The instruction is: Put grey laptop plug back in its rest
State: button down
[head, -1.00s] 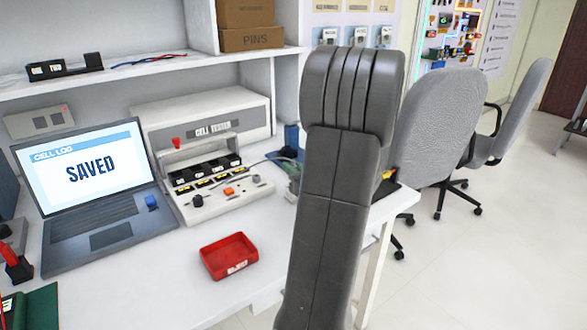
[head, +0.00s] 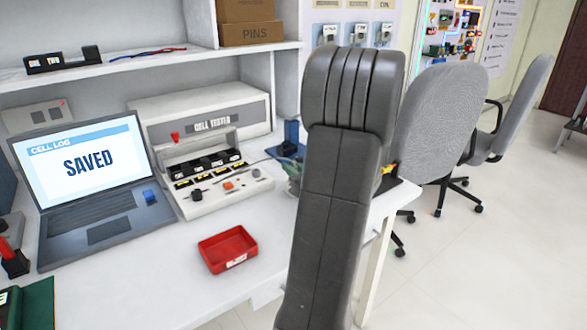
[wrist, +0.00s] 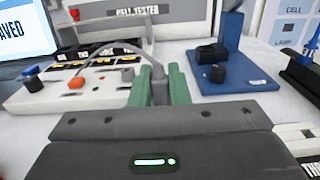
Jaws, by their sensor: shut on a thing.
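In the wrist view my gripper (wrist: 160,85) has its green fingers closed on the grey plug (wrist: 159,88), held upright between them. A grey cable (wrist: 117,44) arches from the plug to the left, in front of the cell tester. A blue stand (wrist: 228,82) with a black holder and a black knob is to the right, apart from the plug; I cannot tell if this is the plug's rest. In the head view my arm hides most of the gripper; the blue stand (head: 291,135) shows behind, left of the arm. The laptop (head: 88,175) is open, showing SAVED.
The cell tester (head: 205,128) stands on the bench behind a control panel with black cells. A red tray (head: 228,262) lies at the bench's front. A shelf (head: 130,68) runs above. Grey chairs (head: 445,120) stand to the right. The bench around the tray is clear.

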jog(key=shift+f+b, duration=0.75)
jog(key=shift+f, duration=0.3)
jog(key=c, duration=1.3)
grip_release()
jog(key=shift+s+d, duration=0.1)
jog(key=p+v, duration=0.1)
jog(key=v, duration=1.2)
jog(key=shift+s+d+p, duration=0.15)
jog(key=shift+s+p, duration=0.1)
jog(key=shift+p, duration=0.15)
jog(key=b+x, duration=0.1)
jog(key=x, duration=1.2)
jog(key=shift+w+a+b, duration=0.25)
jog(key=shift+w+b, duration=0.05)
jog(key=shift+b, duration=0.1)
jog(key=shift+r, duration=0.35)
jog(key=shift+f, duration=0.15)
